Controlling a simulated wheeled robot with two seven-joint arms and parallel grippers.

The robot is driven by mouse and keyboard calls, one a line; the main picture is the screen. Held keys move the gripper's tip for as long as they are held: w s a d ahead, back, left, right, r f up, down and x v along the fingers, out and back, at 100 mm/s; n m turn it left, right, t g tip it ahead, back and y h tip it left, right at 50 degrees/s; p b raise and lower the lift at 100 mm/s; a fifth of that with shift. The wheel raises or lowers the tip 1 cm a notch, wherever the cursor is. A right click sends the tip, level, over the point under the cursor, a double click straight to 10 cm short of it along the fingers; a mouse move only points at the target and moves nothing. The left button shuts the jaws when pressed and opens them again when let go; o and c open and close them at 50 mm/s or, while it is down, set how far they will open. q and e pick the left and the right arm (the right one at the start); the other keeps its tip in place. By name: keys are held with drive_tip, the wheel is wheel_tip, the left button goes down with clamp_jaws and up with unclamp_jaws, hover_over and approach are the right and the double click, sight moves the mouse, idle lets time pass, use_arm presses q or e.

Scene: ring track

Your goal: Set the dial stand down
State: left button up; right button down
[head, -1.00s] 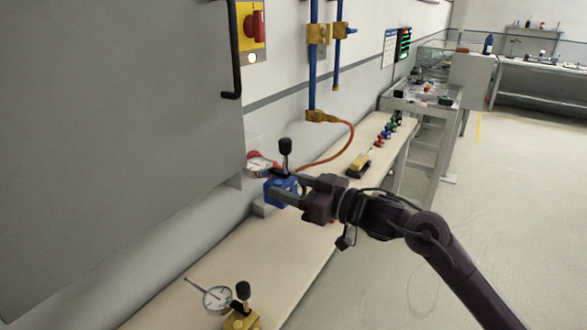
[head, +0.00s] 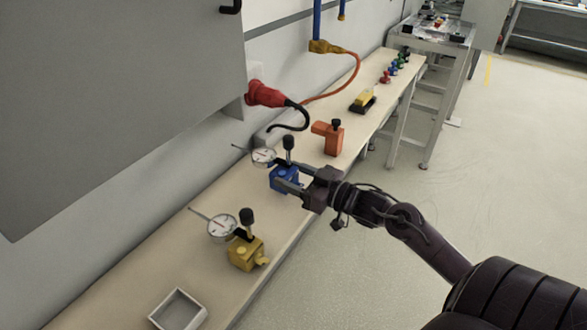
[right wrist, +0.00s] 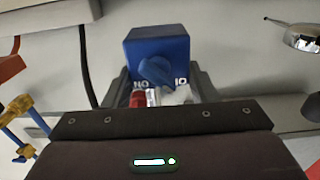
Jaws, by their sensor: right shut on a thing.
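The blue dial stand (head: 284,181) has a blue block base, a black knob on top and a round white dial (head: 264,157) to its left. My right gripper (head: 292,184) is shut on the blue base from the right side. The stand looks upright, over or on the bench; I cannot tell whether its underside touches. In the right wrist view the blue base (right wrist: 157,50), marked NO and IO, sits between the fingers. A yellow dial stand (head: 245,253) with its own dial stands nearer on the bench. My left gripper is not in view.
The narrow bench (head: 225,180) runs along the wall. An orange block (head: 329,138) stands just behind the blue stand; a red plug (head: 266,96) with black cable is at the wall. An open grey tray (head: 178,309) lies in front. A grey cabinet (head: 120,90) overhangs the left.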

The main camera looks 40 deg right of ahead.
wheel_tip(320, 180, down, 3)
drive_tip(key=shift+r, duration=0.1)
drive_tip(key=shift+w+f, duration=0.1)
drive_tip(key=shift+f, duration=0.15)
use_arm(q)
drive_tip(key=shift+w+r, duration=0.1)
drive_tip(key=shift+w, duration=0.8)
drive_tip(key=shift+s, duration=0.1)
use_arm(e)
drive_tip(key=shift+f, duration=0.1)
drive_tip(key=c, duration=0.6)
unclamp_jaws()
drive_tip(key=shift+f, duration=0.2)
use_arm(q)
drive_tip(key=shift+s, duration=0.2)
use_arm(e)
drive_tip(key=shift+r, duration=0.15)
